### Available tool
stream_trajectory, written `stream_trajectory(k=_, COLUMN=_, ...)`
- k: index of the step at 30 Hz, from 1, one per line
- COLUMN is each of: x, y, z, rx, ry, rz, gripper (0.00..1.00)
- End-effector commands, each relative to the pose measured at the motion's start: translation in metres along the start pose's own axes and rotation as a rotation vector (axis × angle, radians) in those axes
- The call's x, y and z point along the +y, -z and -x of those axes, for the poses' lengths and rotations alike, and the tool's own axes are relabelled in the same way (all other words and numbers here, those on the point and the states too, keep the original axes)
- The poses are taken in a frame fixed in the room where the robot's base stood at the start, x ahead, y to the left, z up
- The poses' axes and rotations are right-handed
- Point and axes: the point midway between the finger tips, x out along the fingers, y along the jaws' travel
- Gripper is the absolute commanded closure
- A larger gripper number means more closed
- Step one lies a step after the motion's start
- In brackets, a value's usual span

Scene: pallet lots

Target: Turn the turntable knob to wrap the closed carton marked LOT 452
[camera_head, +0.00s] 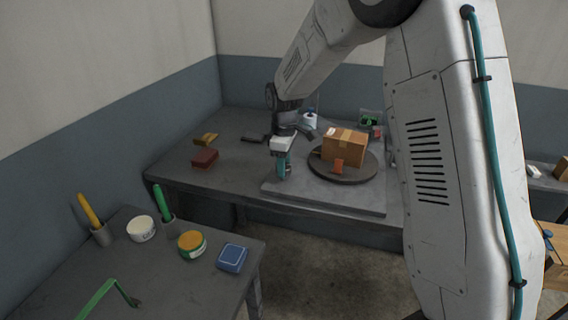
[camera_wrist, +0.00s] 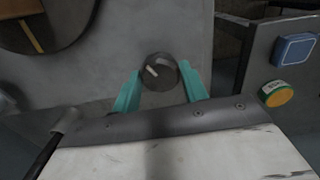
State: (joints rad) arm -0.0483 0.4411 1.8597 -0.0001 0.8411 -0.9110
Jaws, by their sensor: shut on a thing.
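A round dark knob (camera_wrist: 160,72) with a pale pointer mark sits between the teal fingertips of my gripper (camera_wrist: 160,88) in the wrist view. My gripper is shut on it, and in the head view the gripper (camera_head: 284,168) reaches down to the front left of the grey turntable base (camera_head: 340,194). The knob is hidden there. A brown closed carton (camera_head: 346,147) with a tape strip stands on the dark round turntable (camera_head: 345,177). An orange piece (camera_head: 338,166) shows at the carton's front. I cannot read the carton's lot marking. The turntable's edge also shows at the wrist view's upper left (camera_wrist: 60,48).
On the far table are a dark red block (camera_head: 204,158) and a yellow-brown item (camera_head: 206,139). The near table holds a blue box (camera_head: 232,257), a yellow-green tin (camera_head: 192,244), a white tub (camera_head: 141,229) and a green bent tool (camera_head: 108,294).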

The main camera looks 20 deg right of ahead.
Motion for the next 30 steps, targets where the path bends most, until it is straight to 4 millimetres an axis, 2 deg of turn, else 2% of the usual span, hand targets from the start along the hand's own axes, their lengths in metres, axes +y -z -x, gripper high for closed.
stream_trajectory(k=9, x=0.0007, y=0.0001, z=0.0005, rx=0.001, ry=-0.002, rz=0.107, gripper=0.80)
stream_trajectory(k=24, x=0.0008, y=0.0002, z=0.0005, rx=0.001, ry=-0.002, rz=0.123, gripper=0.80)
stream_trajectory(k=25, x=0.0008, y=0.0002, z=0.0006, rx=0.001, ry=-0.002, rz=0.123, gripper=0.51)
stream_trajectory(k=27, x=0.0007, y=0.0002, z=0.0005, rx=0.001, ry=-0.002, rz=0.123, gripper=0.35)
stream_trajectory(k=30, x=0.0005, y=0.0001, z=0.0004, rx=0.001, ry=-0.001, rz=0.123, gripper=0.35)
